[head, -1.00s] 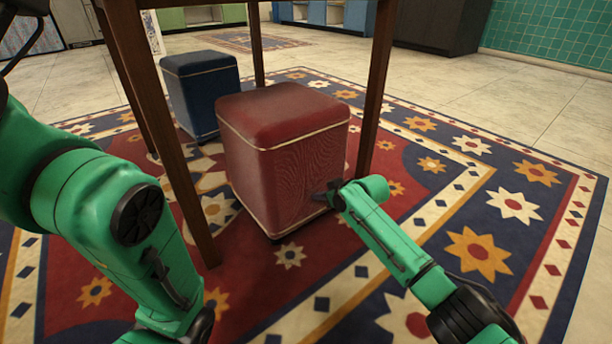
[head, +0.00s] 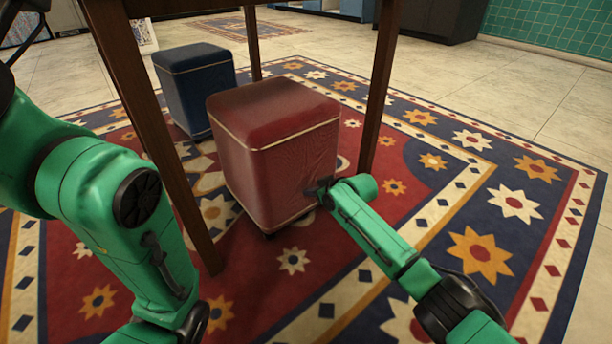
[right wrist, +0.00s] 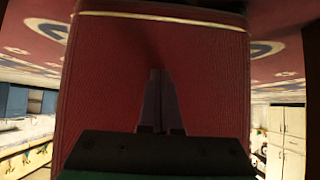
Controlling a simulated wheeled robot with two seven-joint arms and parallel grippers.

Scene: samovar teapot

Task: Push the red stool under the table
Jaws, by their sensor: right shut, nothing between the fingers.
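The red stool (head: 270,165), a boxy padded cube with pale piping, stands upright on the patterned rug. It is between the table's front left leg (head: 150,130) and right leg (head: 380,85), at least partly under the table; the tabletop is out of view. My right gripper (head: 318,192) is shut and empty, its fingertips at the stool's right-hand front face, apparently touching. In the right wrist view the red stool (right wrist: 100,75) fills most of the picture, with the shut fingers (right wrist: 158,95) against or very near its face. My left gripper is out of view; only its arm shows.
A dark blue stool (head: 195,90) stands behind and left of the red one. A back table leg (head: 253,40) rises behind. The rug (head: 480,250) is clear to the right, with bare tile floor beyond and dark cabinets at the back.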

